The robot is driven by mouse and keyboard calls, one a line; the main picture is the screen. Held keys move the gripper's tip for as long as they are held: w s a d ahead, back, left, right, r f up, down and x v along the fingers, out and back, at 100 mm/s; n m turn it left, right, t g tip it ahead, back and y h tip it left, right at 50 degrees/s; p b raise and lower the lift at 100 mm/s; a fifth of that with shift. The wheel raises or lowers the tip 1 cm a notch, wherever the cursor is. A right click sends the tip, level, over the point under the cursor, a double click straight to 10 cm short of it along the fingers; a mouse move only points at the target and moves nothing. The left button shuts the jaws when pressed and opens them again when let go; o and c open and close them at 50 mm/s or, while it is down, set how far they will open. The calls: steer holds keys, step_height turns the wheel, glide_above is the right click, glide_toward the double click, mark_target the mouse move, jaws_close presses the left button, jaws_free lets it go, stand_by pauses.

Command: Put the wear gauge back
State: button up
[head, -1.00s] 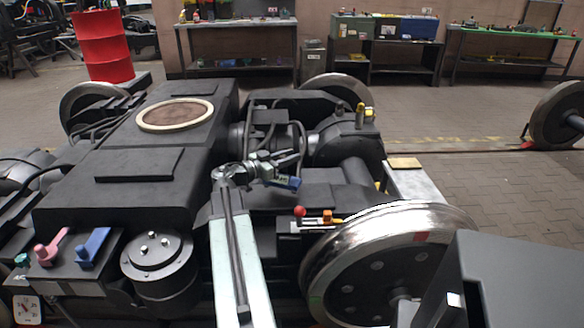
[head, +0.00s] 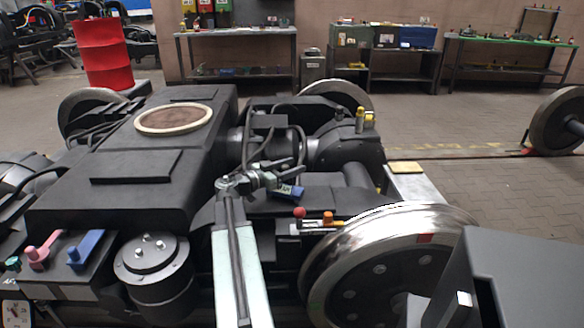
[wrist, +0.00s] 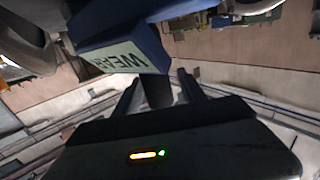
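The wear gauge is a blue block with a pale label, seen in the head view (head: 289,191) over the dark bogie frame, left of and above the red ball knob. In the wrist view the blue gauge (wrist: 125,52) fills the upper middle, and its label reads WEAR upside down. My gripper (head: 272,180) is at the gauge. In the wrist view my gripper's two dark fingers (wrist: 160,88) stand a little apart with a dark part of the gauge between them. The contact itself is partly hidden.
A red ball knob (head: 299,212) and an orange piece (head: 328,217) stand just below the gauge. The steel wheel (head: 390,260) is at lower right, a yellow pad (head: 405,168) behind it. Pink (head: 40,252) and blue (head: 86,247) levers are at lower left. Benches line the back wall.

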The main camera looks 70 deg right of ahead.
steer(key=shift+r+p, duration=0.3)
steer(key=v, duration=1.2)
steer(key=shift+f, duration=0.2)
steer(key=shift+r, duration=0.1)
